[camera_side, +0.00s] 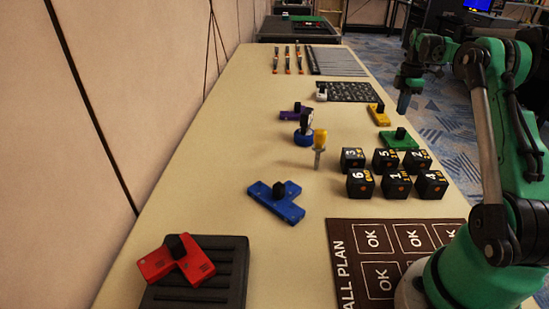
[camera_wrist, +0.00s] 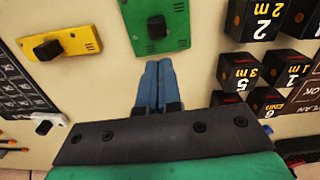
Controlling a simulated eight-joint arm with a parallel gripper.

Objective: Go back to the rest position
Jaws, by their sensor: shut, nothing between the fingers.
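My gripper (camera_side: 403,104) is raised at the right of the side view, over or just past the table's right edge, with its fingers pointing down. In the wrist view its two blue fingers (camera_wrist: 158,82) lie side by side, shut and empty. Below it in the wrist view are a green piece with a black knob (camera_wrist: 172,32) and a yellow piece with a black knob (camera_wrist: 82,42). The green piece (camera_side: 398,142) and the yellow piece (camera_side: 378,118) also lie on the table in the side view. The gripper appears apart from both.
Black numbered cubes (camera_side: 385,160) stand in two rows near a brown mat (camera_side: 345,285). A yellow-handled tool (camera_side: 319,140) stands upright beside a blue-based knob (camera_side: 303,138). A blue piece (camera_side: 275,205) lies nearer. A red piece (camera_side: 160,263) rests on a black tray (camera_side: 225,290). The table's left side is mostly clear.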

